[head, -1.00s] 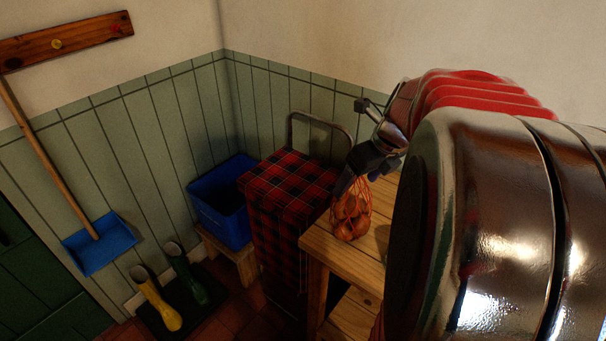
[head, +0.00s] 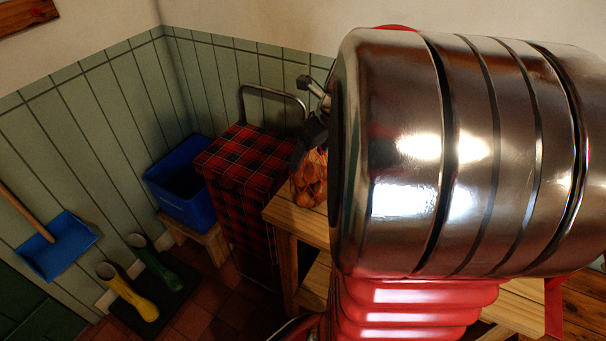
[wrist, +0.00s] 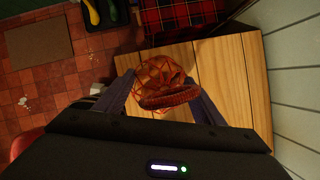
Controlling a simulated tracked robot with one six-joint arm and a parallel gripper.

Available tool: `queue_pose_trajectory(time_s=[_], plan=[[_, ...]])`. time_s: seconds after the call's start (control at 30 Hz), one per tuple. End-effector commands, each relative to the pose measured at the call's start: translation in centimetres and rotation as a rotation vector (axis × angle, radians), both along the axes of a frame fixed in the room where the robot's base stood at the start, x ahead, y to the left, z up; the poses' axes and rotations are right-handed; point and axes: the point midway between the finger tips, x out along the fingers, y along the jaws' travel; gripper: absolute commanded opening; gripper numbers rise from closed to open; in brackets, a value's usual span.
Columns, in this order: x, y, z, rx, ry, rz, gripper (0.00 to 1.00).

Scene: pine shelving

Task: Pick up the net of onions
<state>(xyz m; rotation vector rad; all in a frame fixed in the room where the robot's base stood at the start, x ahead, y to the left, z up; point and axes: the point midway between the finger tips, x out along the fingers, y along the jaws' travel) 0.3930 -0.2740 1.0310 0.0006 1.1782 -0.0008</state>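The net of onions (head: 313,178) is orange-red mesh with brown onions showing through. It stands on the pine shelf unit's top (head: 301,220), close to its left edge, partly hidden by my arm in the head view. In the wrist view the net (wrist: 158,70) has a thick red loop at its upper part, facing the camera. My gripper (wrist: 160,80) is open, with one dark finger on each side of the net and loop. I see gaps beside the loop and cannot tell whether either finger touches the mesh. In the head view my gripper (head: 312,130) is at the net's top, mostly hidden.
A red tartan shopping trolley (head: 245,165) stands just left of the shelf unit. Beyond it are a blue crate (head: 180,205) on a small wooden stool, yellow and green boots (head: 130,295), and a blue dustpan (head: 58,248). The panelled wall (wrist: 292,80) runs close beside the shelf.

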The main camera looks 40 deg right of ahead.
Motion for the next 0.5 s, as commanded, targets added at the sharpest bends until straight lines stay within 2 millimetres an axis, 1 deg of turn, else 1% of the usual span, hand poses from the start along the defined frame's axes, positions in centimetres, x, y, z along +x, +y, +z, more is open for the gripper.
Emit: queue_pose_trajectory(time_s=[0.03, 0.07, 0.5], plan=[[0.0, -0.01, 0.01, 0.0, 0.0, 0.0, 0.59], [0.0, -0.01, 0.01, 0.0, 0.0, 0.0, 0.57], [0.0, 0.01, 0.0, 0.0, 0.0, 0.0, 0.26]])
